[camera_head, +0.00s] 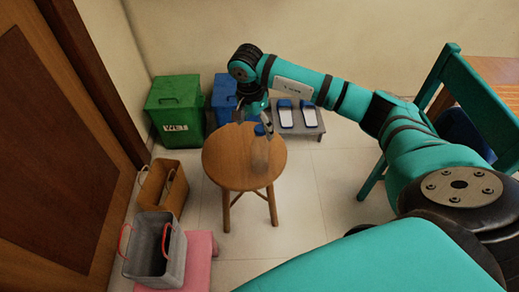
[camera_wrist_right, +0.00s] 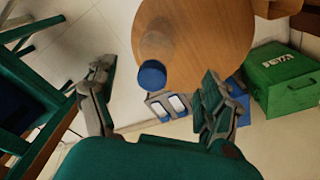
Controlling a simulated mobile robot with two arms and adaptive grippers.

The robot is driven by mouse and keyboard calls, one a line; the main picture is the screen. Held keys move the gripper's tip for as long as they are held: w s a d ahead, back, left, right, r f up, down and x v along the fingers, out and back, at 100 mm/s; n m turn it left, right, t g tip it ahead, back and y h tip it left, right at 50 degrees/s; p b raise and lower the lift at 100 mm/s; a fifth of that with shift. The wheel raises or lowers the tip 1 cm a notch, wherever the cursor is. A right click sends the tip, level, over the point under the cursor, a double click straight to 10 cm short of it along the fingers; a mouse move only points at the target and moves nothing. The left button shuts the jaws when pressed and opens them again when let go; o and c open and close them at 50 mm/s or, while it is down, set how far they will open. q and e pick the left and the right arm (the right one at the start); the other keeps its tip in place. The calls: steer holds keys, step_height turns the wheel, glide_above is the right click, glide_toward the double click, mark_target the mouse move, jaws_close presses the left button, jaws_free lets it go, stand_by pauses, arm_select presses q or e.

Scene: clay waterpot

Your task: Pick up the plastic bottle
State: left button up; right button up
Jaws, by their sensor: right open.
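The plastic bottle (camera_head: 260,152) is clear with a blue cap and stands on the round wooden stool (camera_head: 225,166), near its far right side. In the right wrist view the bottle (camera_wrist_right: 155,47) is seen from above, its blue cap (camera_wrist_right: 152,75) toward the camera. My right gripper (camera_head: 253,116) is above and just behind the bottle, partly hidden by its own arm. In the wrist view the open fingers of the right gripper (camera_wrist_right: 156,74) stand wide apart, one on each side of the cap, touching nothing. My left gripper is not in view.
A green bin (camera_head: 176,108) and a blue bin (camera_head: 223,95) stand behind the stool. A low grey rack (camera_head: 313,131) holds blue-and-white slippers. A brown basket (camera_head: 163,188) and grey bucket (camera_head: 155,250) are left. A teal chair (camera_head: 372,183) is right. Open floor lies right of the stool.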

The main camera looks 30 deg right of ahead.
mark_target(261, 139)
steer(key=f, duration=0.3)
steer(key=shift+d, duration=0.2)
steer(key=f, duration=0.2)
steer(key=d+f+b, duration=0.1)
steer(key=f, duration=0.1)
steer(key=shift+s, duration=0.2)
steer(key=shift+d+f, duration=0.1)
steer(key=shift+f, duration=0.4)
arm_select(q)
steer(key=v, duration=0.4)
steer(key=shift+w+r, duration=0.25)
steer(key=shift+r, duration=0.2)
arm_select(e)
steer(key=c, duration=1.1)
steer(key=shift+r, duration=0.2)
